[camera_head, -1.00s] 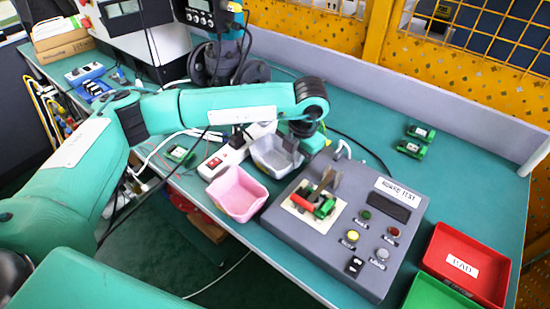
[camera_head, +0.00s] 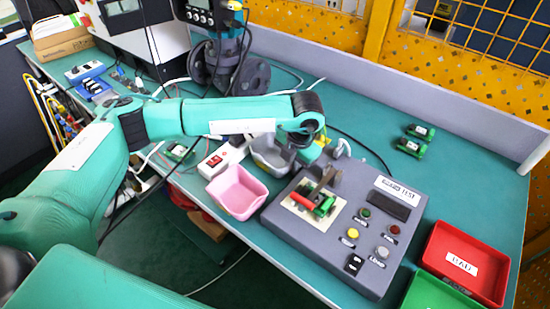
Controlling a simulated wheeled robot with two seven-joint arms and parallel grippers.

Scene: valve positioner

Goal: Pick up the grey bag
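No soft grey bag shows; the grey item is an open-topped grey container (camera_head: 268,158) on the bench, between the pink container and my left wrist. My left gripper (camera_head: 298,140) points down at the right rim of the grey container, very close to it. Its fingers are small and partly hidden by the wrist, so I cannot tell whether they are open, shut or touching the rim. My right gripper is not in view.
A pink container (camera_head: 237,190) stands just in front. A grey test box (camera_head: 330,245) with buttons is close on the right. A white power strip (camera_head: 222,158) and cables lie to the left. A red tray (camera_head: 440,250) and green tray (camera_head: 425,295) are at lower right. The back right bench is mostly clear.

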